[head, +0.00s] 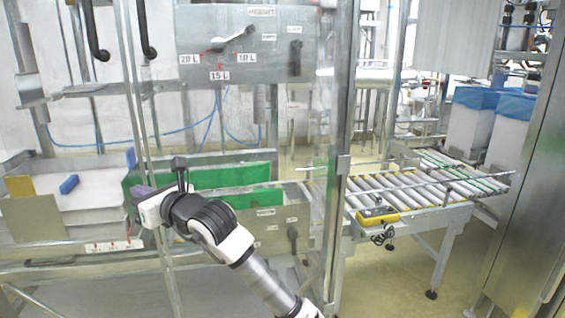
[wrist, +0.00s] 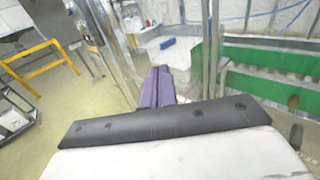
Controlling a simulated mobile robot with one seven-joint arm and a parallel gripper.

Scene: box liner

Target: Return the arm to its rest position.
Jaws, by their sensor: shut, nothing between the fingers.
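My gripper (head: 143,191) is at the left of the head view, at the end of my raised white and black arm. Its purple fingers also show in the wrist view (wrist: 157,87), pressed together with nothing between them. It is in front of the machine, near the right edge of a pale box (head: 100,185) on the left. I cannot tell the exact gap between the gripper and the box or the metal frame.
A control panel (head: 245,45) with a height lever is above. Green plates (head: 230,177) lie behind my arm. A roller conveyor (head: 410,190) with a yellow box (head: 377,215) stands right. Vertical metal posts (head: 342,160) are close to my arm. A yellow frame (wrist: 42,62) shows in the wrist view.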

